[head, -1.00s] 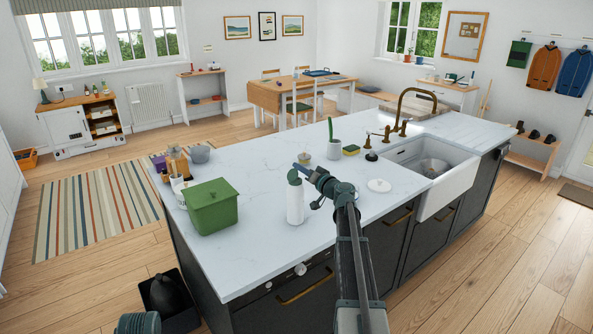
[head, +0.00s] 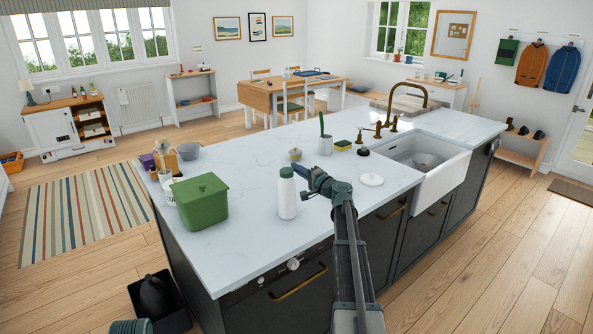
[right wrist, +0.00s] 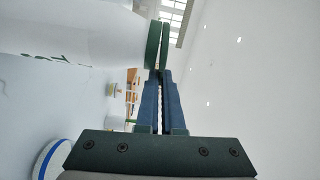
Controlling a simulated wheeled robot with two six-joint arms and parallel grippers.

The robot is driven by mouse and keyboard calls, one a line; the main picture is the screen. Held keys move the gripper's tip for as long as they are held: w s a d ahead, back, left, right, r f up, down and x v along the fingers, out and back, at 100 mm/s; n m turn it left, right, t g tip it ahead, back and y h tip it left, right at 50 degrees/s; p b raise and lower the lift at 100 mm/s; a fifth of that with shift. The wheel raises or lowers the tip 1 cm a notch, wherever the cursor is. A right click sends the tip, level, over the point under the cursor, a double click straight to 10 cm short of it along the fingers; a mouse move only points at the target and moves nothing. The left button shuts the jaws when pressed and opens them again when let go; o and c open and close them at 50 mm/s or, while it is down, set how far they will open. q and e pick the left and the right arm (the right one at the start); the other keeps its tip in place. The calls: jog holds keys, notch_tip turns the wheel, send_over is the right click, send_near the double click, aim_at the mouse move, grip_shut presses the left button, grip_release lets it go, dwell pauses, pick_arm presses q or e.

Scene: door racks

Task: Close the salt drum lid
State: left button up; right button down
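The salt drum (head: 287,197) is a white upright cylinder with a green top (head: 286,172), on the worktop near its front edge. In the right wrist view, which is turned sideways, its white printed side (right wrist: 70,40) fills the left. Two thin green discs (right wrist: 152,45) show at its top end, with a narrow gap between them; I cannot tell how far the lid is open. My right gripper (head: 302,172) is beside the drum's top, on its right. Its blue fingers (right wrist: 160,75) are together, tips close to the green discs; contact is unclear. My left gripper is out of view.
A green lidded box (head: 201,204) stands left of the drum. A white round dish (head: 371,180) lies to the right, before the sink (head: 430,160). The worktop (head: 250,245) is bare in front.

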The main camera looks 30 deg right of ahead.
jog(key=shift+f+m, duration=0.3)
jog(key=shift+m, duration=0.2)
dwell(0.3)
jog(key=c, duration=1)
grip_release()
jog(key=shift+s, duration=0.1)
jog(key=s, duration=0.9)
jog(key=s+d, duration=0.1)
jog(key=s, duration=0.3)
jog(key=shift+s, duration=0.3)
jog(key=shift+f, duration=0.1)
